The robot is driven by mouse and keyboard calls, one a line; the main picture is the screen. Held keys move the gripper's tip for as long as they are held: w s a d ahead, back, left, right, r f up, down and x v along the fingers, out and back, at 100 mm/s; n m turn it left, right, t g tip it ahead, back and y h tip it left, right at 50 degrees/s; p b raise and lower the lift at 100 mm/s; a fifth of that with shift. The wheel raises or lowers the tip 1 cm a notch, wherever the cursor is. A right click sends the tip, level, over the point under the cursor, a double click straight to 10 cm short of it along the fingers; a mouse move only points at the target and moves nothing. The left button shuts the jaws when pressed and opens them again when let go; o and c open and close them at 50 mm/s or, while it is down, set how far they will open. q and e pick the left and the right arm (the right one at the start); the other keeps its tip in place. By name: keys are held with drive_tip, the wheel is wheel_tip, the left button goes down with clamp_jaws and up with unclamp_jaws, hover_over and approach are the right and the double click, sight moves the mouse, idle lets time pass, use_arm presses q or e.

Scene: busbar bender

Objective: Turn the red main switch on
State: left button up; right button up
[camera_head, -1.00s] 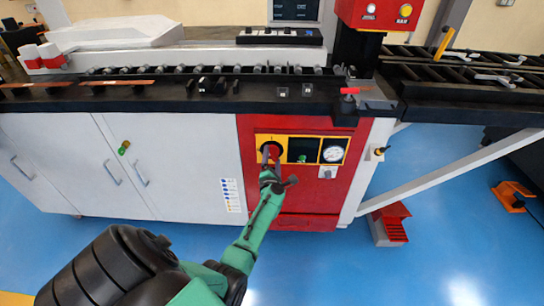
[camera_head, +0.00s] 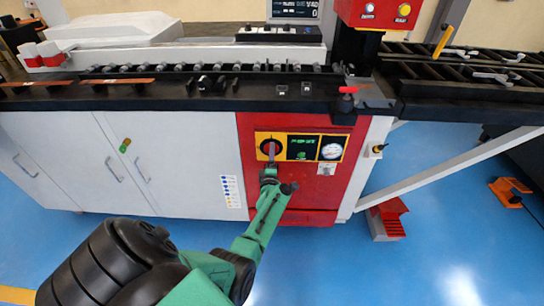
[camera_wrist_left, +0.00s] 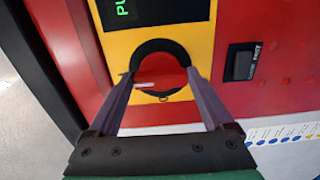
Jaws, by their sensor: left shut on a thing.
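The red main switch (camera_head: 265,147) is a round knob in a black ring on the yellow panel (camera_head: 281,157) of the red cabinet front. In the left wrist view the red knob (camera_wrist_left: 172,66) sits between my two fingers. My left gripper (camera_head: 271,154) is shut on the knob, with one finger on either side; it also shows in the left wrist view (camera_wrist_left: 160,77). The fingers partly cover the knob in the head view. The small display (camera_head: 302,148) beside the switch is lit with green text. My right gripper is not in view.
A pressure gauge (camera_head: 331,151) sits at the panel's right end. The black machine bed (camera_head: 150,98) juts out above the panel. White cabinet doors (camera_head: 190,150) stand to the left, and a slanted white brace (camera_head: 440,172) to the right.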

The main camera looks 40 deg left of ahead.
use_arm(q)
drive_tip(key=shift+f, duration=0.1)
drive_tip(key=o, duration=1.1)
drive_tip(key=shift+o, duration=0.2)
drive_tip(key=p+v, duration=0.6)
drive_tip(key=v, duration=0.8)
drive_tip(key=shift+s+d, duration=0.25)
